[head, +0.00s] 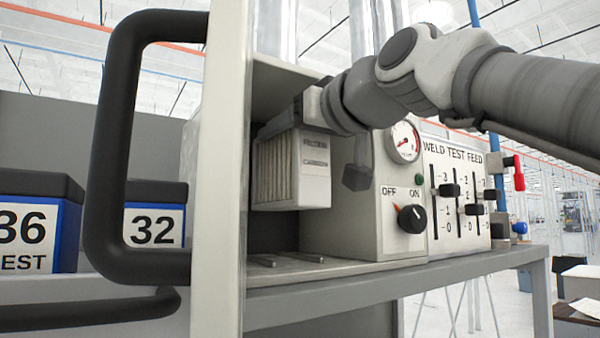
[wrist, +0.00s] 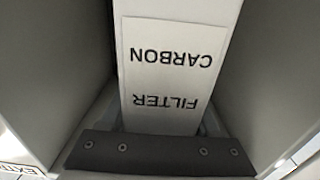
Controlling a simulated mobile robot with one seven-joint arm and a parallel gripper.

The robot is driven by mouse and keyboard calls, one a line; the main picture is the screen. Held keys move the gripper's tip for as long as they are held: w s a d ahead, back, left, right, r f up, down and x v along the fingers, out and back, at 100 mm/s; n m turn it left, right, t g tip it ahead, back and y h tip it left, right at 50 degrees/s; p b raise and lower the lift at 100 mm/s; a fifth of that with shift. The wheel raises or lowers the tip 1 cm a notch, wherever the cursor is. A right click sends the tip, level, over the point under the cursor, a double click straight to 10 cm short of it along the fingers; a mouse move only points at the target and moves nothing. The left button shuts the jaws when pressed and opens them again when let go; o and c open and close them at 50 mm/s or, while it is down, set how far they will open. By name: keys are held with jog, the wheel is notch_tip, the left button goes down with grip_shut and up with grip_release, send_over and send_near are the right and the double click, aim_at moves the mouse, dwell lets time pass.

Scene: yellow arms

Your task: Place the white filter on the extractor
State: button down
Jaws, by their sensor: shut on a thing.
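The white filter (head: 316,168) is a pleated block with a white end face lettered FILTER CARBON. It is in the opening of the extractor (head: 340,220), above the metal rails (head: 290,260) on the floor of the bay, with a gap beneath it. My gripper (head: 312,104) is shut on the filter near its top; the fingertips are mostly hidden in the head view. In the wrist view the filter's labelled face (wrist: 170,75) appears upside down, between the grey walls of the bay, with the dark gripper bar (wrist: 160,153) across the bottom.
A white door edge with a black handle (head: 120,150) stands in front at the left. A control panel (head: 455,190) with sliders, a knob (head: 411,218) and a gauge (head: 404,141) is on the right. Boxes numbered 36 (head: 30,225) and 32 (head: 150,228) stand at the left.

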aim_at(279, 178)
jog(key=shift+p+x, duration=0.3)
jog(key=shift+x, duration=0.9)
notch_tip(279, 178, down, 2)
jog(key=shift+w+a+b, duration=0.15)
jog(key=shift+b, duration=0.2)
jog(key=shift+d+f, duration=0.2)
jog(key=shift+f, duration=0.35)
jog(key=shift+a+f, duration=0.15)
jog(key=shift+f, duration=0.4)
notch_tip(279, 178, down, 2)
jog(key=shift+w+a+f, duration=0.1)
jog(key=shift+f, duration=0.25)
